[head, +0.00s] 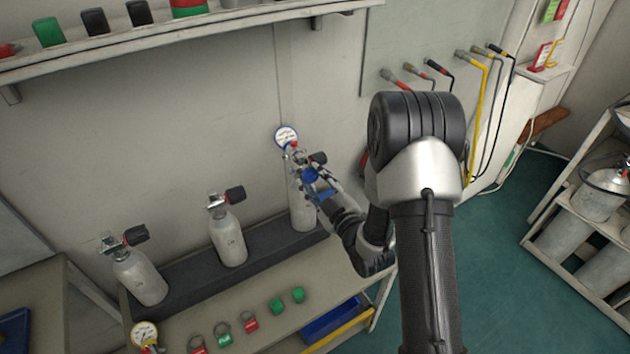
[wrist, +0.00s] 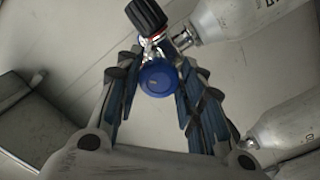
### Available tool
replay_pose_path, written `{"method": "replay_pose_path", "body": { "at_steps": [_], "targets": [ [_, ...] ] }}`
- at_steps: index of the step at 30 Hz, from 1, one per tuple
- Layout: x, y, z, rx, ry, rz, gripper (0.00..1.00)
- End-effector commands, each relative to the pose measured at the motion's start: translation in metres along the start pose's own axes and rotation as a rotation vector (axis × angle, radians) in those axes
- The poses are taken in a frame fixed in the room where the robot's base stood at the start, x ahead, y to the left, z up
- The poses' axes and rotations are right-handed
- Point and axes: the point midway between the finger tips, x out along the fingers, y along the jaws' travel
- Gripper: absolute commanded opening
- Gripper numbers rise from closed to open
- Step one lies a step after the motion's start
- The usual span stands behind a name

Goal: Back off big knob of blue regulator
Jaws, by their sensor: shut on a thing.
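The blue regulator's big round knob (wrist: 158,77) sits between my two fingers in the wrist view. My gripper (wrist: 160,72) is shut on it, with a finger on its left and right sides. The regulator body (wrist: 153,48) is silver and joins the valve of a grey cylinder (wrist: 235,18). In the head view my gripper (head: 316,188) reaches in from the right at the rightmost cylinder (head: 299,205) on the bench. A blue-rimmed gauge (head: 286,136) stands above that cylinder. In the head view my fingers largely hide the knob.
A black valve knob (wrist: 146,14) is close beyond the fingertips. Two more cylinders (head: 229,240) (head: 140,275) stand to the left. Red and green tags (head: 224,339) and green caps (head: 277,306) lie on the bench front. Hoses (head: 478,110) hang on the wall at right.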

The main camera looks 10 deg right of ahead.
Motion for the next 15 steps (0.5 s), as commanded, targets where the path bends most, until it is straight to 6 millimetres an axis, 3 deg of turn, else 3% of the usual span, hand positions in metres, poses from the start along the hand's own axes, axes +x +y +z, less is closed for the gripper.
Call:
{"method": "replay_pose_path", "body": {
  "at_steps": [15],
  "targets": [
    [-0.0006, 0.0001, 0.0013, -0.474, -0.004, -0.006, 0.12]
  ]
}}
